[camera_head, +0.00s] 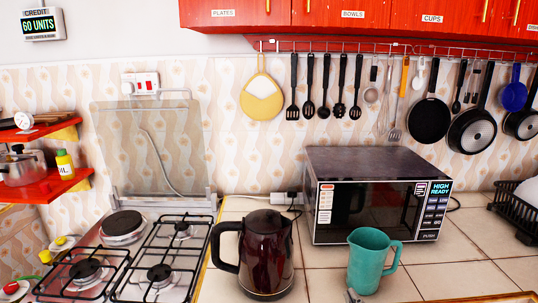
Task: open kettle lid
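The kettle (268,262) is dark red-brown with a black handle on its left side. It stands upright on the tiled counter, right of the stove. Its dark lid (266,217) is on top and looks closed. Neither of my grippers can be made out in this view. A small grey piece (353,296) shows at the bottom edge in front of the teal jug, and I cannot tell what it is.
A teal jug (368,262) stands right of the kettle, with a microwave (375,195) behind. A gas stove (165,262) is at the left. Pans and utensils hang from a rail (400,47). A black dish rack (515,215) is at the right.

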